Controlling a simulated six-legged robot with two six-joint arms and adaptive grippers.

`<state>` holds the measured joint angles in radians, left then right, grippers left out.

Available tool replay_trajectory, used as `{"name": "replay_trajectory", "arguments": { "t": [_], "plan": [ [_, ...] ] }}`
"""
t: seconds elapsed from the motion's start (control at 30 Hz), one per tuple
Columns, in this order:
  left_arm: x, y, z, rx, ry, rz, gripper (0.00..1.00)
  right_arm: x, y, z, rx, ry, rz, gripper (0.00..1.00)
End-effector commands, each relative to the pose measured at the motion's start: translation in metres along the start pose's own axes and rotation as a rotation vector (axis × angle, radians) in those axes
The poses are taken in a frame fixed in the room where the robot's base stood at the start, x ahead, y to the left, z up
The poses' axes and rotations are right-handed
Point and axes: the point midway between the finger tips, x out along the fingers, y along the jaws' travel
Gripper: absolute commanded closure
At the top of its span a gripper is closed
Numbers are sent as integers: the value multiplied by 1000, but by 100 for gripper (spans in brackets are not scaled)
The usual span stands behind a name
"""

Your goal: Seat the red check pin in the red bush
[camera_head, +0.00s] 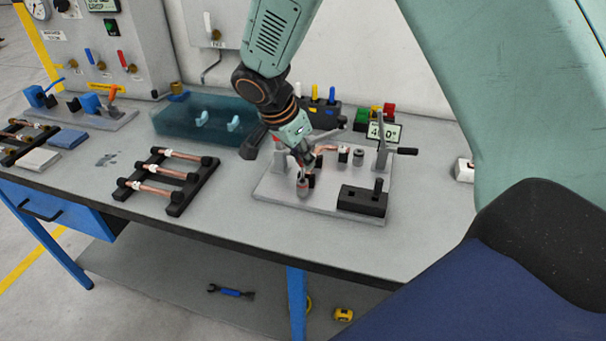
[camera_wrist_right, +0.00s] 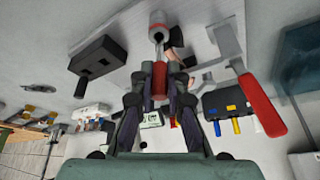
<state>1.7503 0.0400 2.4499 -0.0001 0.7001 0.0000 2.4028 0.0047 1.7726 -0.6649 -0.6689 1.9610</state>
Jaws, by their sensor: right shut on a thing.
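The red check pin (camera_wrist_right: 160,82) is held between the fingers of my right gripper (camera_wrist_right: 160,90) in the right wrist view. Its thin end points at the red bush (camera_wrist_right: 157,21), a pale cylinder with a red band. The tip is at or close to the bush mouth; I cannot tell whether it is inside. In the head view my right gripper (camera_head: 309,162) reaches down just above the red bush (camera_head: 303,188), near the front left of the grey fixture plate (camera_head: 274,193). The fingers mostly hide the pin there. My left gripper is not in view.
A black block with a lever (camera_head: 362,201) stands right of the bush on the plate. A lever with a red handle (camera_wrist_right: 263,106) and a 400° display (camera_head: 384,132) are close by. A black rack with copper tubes (camera_head: 165,178) lies left; bench between is clear.

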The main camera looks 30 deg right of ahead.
Motion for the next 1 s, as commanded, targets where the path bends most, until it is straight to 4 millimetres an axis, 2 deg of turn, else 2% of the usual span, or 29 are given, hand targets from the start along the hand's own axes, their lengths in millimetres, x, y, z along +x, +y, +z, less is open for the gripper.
{"name": "replay_trajectory", "arguments": {
  "t": [0.03,0.13,0.4,0.43,0.7,1.0],
  "plan": [
    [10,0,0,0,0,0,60,16,4,8,-3,-5,10,100],
    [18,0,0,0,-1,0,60,30,4,14,-3,-7,12,100],
    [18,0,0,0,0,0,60,32,6,15,-3,-6,14,100],
    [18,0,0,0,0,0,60,32,5,15,-4,-6,14,85],
    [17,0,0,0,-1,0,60,31,4,14,-3,-5,10,64],
    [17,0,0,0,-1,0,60,28,3,13,-2,-4,7,64]
  ]
}}
